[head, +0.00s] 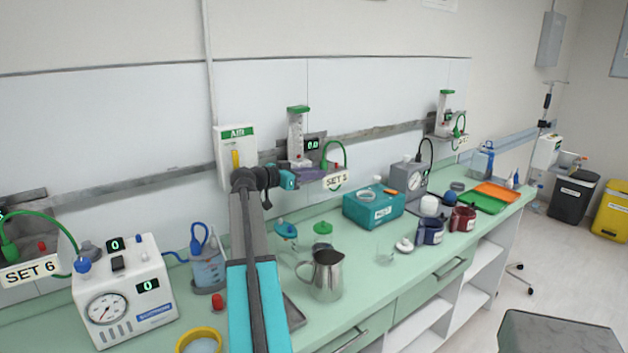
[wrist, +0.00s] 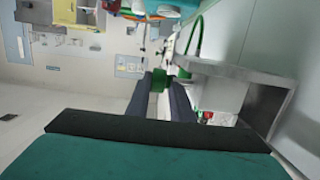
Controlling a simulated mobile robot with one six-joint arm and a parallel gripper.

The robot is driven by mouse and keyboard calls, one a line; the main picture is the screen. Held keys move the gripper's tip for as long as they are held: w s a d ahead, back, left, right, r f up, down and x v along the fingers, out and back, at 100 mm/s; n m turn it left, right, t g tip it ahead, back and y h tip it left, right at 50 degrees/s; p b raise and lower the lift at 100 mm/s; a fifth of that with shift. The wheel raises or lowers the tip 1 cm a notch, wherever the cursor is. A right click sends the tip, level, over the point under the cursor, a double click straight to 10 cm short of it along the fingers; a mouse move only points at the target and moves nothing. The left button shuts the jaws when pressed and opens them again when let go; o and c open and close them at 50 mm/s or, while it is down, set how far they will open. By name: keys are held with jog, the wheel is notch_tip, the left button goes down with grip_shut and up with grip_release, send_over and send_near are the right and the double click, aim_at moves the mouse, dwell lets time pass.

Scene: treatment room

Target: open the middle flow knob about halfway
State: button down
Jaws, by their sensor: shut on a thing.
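The middle flow meter (head: 297,138) hangs on the wall rail, with a green cap, a clear tube and a display (head: 313,144) reading 0.0. A sign (head: 337,180) with a SET label and a green hose are beside it. My gripper (head: 303,180) is at the meter's lower end, partly hiding it. In the wrist view the two dark fingers of my gripper (wrist: 160,92) are closed around a green knob (wrist: 158,79), whose end shows between them. The knob is hidden in the head view. How far it is turned cannot be told.
A white box (head: 237,155) is on the wall behind my arm. Another flow meter (head: 445,112) hangs farther right; a SET 6 sign (head: 31,272) is at far left. Below, the green counter (head: 365,289) holds a metal jug (head: 327,275), a teal box (head: 374,207) and a suction unit (head: 122,290).

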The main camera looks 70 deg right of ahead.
jog(key=shift+s+a+f+g+h+b, duration=0.2)
jog(key=shift+f+g+h+b, duration=0.35)
jog(key=shift+b, duration=2.15)
jog(key=shift+r+b, duration=0.25)
jog(key=shift+b, duration=0.1)
jog(key=c, duration=1.9)
grip_release()
jog(key=shift+o, duration=1.1)
jog(key=shift+r, duration=0.2)
jog(key=shift+w, duration=0.1)
jog(key=b+v, duration=0.1)
jog(key=v, duration=0.6)
jog(key=shift+a, duration=0.2)
jog(key=shift+f, duration=0.1)
